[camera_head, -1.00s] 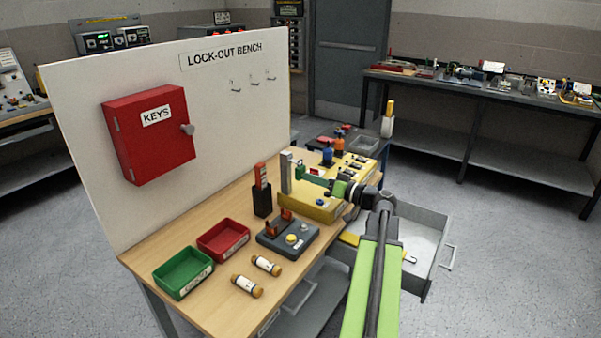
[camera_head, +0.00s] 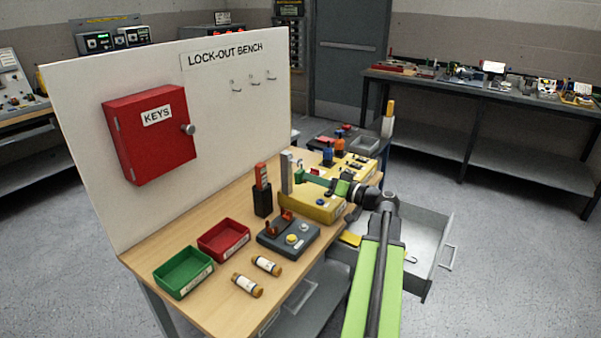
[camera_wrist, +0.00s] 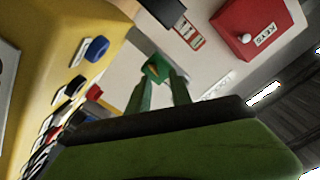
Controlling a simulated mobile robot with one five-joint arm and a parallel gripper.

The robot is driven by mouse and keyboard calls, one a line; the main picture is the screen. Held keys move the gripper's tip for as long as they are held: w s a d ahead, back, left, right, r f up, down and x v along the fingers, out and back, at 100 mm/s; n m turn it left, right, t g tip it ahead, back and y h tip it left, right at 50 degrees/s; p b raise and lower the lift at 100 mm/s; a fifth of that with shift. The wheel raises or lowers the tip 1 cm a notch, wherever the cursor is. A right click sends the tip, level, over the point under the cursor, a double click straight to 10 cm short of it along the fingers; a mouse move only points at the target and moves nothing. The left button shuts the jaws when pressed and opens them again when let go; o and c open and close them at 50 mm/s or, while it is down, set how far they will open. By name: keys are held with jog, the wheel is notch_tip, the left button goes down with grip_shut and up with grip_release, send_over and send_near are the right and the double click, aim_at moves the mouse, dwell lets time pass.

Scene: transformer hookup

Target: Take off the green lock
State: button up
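The green lock (camera_head: 299,174) is at the upright grey metal post (camera_head: 286,172) at the left end of the yellow box (camera_head: 308,209). A small grey shackle shows above it, close beside the post; I cannot tell whether it is still through the post. My gripper (camera_head: 308,179) reaches in from the right with its green fingers at the lock. In the wrist view, the two fingers of my gripper (camera_wrist: 158,84) close in on the green lock (camera_wrist: 155,67), one on each side. The contact faces are partly hidden.
A black holder with a red tag (camera_head: 262,190) stands left of the post. A grey switch block (camera_head: 288,236), a red tray (camera_head: 223,240) and a green tray (camera_head: 183,272) are on the bench. An open drawer (camera_head: 425,240) juts out at right.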

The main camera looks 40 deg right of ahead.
jog(key=v, duration=2.3)
jog(key=shift+a, duration=0.1)
